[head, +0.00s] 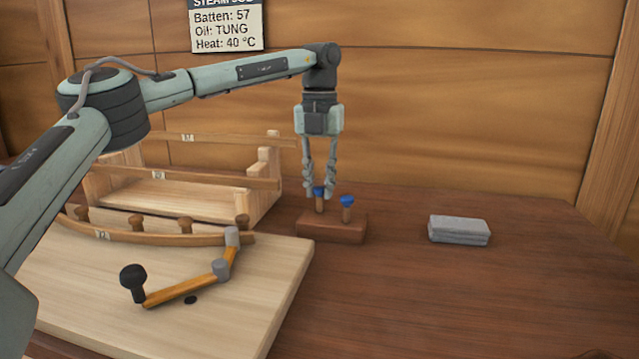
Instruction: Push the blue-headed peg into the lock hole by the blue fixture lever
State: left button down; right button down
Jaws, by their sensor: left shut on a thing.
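My left gripper (319,190) points down and is shut on a blue-headed peg (320,204). This peg stands upright at the brown peg block (333,229); whether it is still seated in the block is hard to tell. A second blue-headed peg (347,208) stands upright in the block, just right of the gripper. A lever (178,290) with orange-brown links, grey joints and a black knob (132,280) lies on the pale board (255,310). I see no blue on it. A dark hole (191,300) shows in the board beside the lever. My right gripper is not in view.
A curved batten (170,238) with several brown knobs runs along the board's back edge. A wooden rack (190,185) with battens stands behind it. A grey block (459,230) lies at right. The dark tabletop (430,300) in front of it is clear.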

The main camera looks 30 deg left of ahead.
pick_arm(q)
jog(key=shift+r, duration=0.1)
jog(key=shift+r+p, duration=0.55)
jog(key=shift+r, duration=1.85)
